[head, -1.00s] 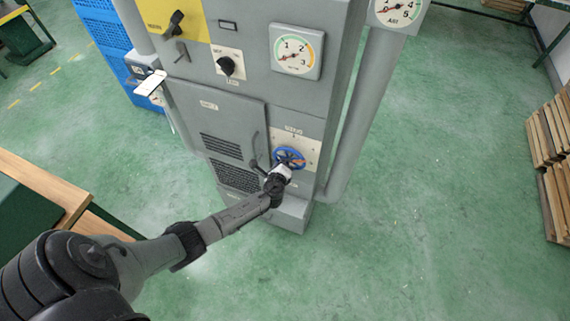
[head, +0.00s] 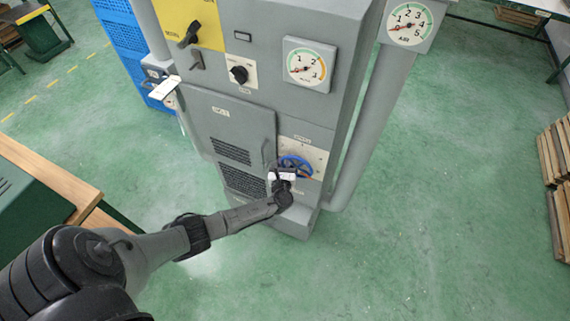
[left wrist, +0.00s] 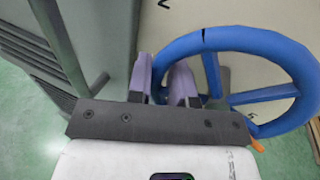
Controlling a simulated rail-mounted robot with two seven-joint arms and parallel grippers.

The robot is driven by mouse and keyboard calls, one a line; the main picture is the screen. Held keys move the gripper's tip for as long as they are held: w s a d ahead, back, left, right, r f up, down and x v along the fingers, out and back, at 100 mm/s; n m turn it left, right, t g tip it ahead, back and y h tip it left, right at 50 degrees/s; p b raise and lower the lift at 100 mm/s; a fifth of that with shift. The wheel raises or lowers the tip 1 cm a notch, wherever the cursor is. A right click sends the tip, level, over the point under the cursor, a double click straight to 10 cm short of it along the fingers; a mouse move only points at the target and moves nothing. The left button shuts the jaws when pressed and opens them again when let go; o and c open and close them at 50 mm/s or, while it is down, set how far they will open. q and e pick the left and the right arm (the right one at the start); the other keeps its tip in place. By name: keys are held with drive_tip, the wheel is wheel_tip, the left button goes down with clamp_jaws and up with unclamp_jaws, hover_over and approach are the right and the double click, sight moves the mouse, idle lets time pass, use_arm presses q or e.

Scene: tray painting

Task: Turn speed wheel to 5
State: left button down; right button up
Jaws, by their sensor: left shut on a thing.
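The speed wheel (head: 299,163) is a blue spoked handwheel on a cream dial plate (head: 318,157), low on the front of the grey cabinet. An orange pointer sits at its right edge in the head view, and it also shows at the lower rim in the left wrist view (left wrist: 257,145). My left gripper (head: 277,168) is at the wheel's left side. In the left wrist view its two purple fingers (left wrist: 165,80) are shut on the left part of the wheel (left wrist: 262,36). The dial's numbers are too small or hidden to read. My right gripper is not in view.
The grey cabinet (head: 257,107) carries a black knob (head: 239,74), a yellow-panel switch (head: 190,35) and a gauge (head: 308,65). A door handle is just left of the wheel. A wooden bench (head: 45,178) stands left, pallets (head: 558,165) right. Green floor in front is clear.

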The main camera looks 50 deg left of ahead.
use_arm(q)
drive_tip(key=shift+s+a+r+m+y, duration=0.15)
drive_tip(key=shift+r+m+y, duration=0.15)
drive_tip(key=shift+m, duration=0.5)
drive_tip(key=c, duration=1.1)
unclamp_jaws()
drive_tip(key=shift+s, duration=0.1)
drive_tip(key=shift+c, duration=0.2)
drive_tip(key=shift+r, duration=0.1)
drive_tip(key=v, duration=1.3)
drive_tip(key=shift+s+d, duration=0.25)
drive_tip(key=shift+s, duration=0.05)
